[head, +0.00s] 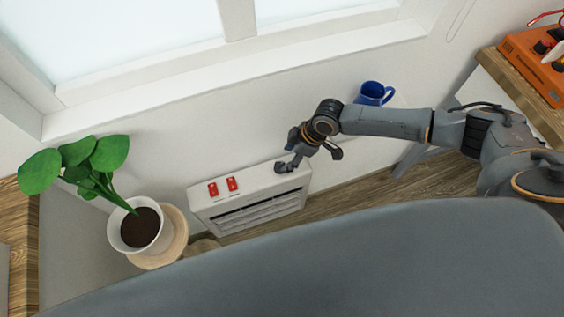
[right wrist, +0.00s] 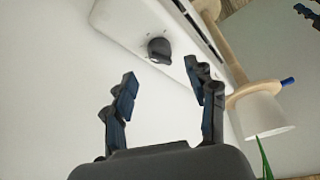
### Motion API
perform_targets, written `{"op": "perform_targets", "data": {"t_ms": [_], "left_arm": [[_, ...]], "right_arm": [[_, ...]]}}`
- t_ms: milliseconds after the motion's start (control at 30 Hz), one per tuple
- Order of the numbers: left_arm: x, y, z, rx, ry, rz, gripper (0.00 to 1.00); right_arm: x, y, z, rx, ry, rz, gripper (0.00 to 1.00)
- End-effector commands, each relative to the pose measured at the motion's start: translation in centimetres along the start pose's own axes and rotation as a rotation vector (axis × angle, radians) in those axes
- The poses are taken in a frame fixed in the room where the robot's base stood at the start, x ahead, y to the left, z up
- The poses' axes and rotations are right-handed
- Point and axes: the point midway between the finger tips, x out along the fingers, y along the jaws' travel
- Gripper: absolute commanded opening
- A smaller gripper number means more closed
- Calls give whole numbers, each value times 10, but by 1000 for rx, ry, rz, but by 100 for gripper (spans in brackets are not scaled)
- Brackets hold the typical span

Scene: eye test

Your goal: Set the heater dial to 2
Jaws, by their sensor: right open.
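The heater (head: 250,207) is a white box with dark slots on its front, standing low by the wall under the window. Its dark round dial (head: 285,167) sits at the right end of its top. The dial also shows in the right wrist view (right wrist: 159,50), beyond the fingertips. My right gripper (head: 314,156) is open and empty, just right of the dial. In the right wrist view its fingers (right wrist: 160,84) stand apart with the dial ahead of the gap, not between them. The dial's setting is too small to read.
A potted plant (head: 140,228) stands on a round wooden stand to the left. A blue mug (head: 372,93) is behind my right arm. An orange device (head: 536,62) lies on a wooden top at right.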

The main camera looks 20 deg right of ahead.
Motion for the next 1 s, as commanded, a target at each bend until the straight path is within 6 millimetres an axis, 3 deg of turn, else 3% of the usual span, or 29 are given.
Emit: {"op": "perform_targets", "data": {"t_ms": [100, 300, 733, 1000], "left_arm": [[2, 0, 0, 0, 0, 0, 40], [4, 0, 0, 0, 0, 0, 40], [4, 0, 0, 0, 0, 0, 40], [4, 0, 0, 0, 0, 0, 40]], "right_arm": [[26, -1, -1, -1, 0, -1, 57], [52, 0, 0, 0, 0, 0, 57], [61, 0, 0, -1, 1, 1, 57], [61, 0, 0, -1, 1, 1, 4]]}}
